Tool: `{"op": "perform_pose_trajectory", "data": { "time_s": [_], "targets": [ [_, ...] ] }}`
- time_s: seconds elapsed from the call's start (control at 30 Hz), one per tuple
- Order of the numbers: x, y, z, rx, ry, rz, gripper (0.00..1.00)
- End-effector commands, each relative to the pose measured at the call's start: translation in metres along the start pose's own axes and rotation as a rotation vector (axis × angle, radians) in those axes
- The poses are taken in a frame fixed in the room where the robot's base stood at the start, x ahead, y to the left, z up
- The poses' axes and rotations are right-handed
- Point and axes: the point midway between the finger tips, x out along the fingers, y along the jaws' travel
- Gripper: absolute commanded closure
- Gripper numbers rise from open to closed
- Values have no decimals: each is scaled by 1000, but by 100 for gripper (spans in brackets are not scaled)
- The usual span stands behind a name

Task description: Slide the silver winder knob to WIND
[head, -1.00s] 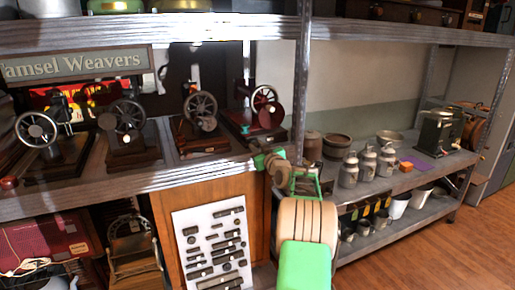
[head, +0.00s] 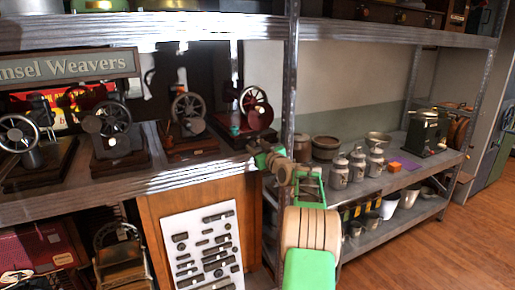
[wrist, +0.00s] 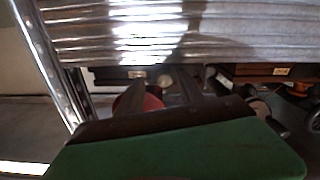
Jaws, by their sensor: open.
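Several old hand-crank sewing machines stand on wooden bases on the upper shelf in the head view. A red round part (wrist: 136,99) shows beside one finger. In the head view my arm's end lies at the shelf's front edge, below the red-wheeled machine.
A metal shelf post (head: 290,80) rises just behind my arm. To its right, a lower shelf holds several milk cans (head: 357,164) and a dark green machine (head: 427,132). A white board of small parts (head: 206,250) hangs below the machines. The wooden floor at right is clear.

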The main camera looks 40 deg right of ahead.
Motion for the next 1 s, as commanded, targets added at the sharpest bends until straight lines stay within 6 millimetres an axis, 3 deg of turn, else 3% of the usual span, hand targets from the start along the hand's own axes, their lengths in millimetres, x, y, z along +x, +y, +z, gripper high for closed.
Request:
{"op": "perform_pose_trajectory", "data": {
  "time_s": [0.27, 0.67, 1.0],
  "targets": [
    [-8, 0, 1, 0, 0, -1, 56],
    [-75, 1, 2, 0, 0, 2, 56],
    [-79, 1, 0, 0, 0, 1, 56]
  ]
}}
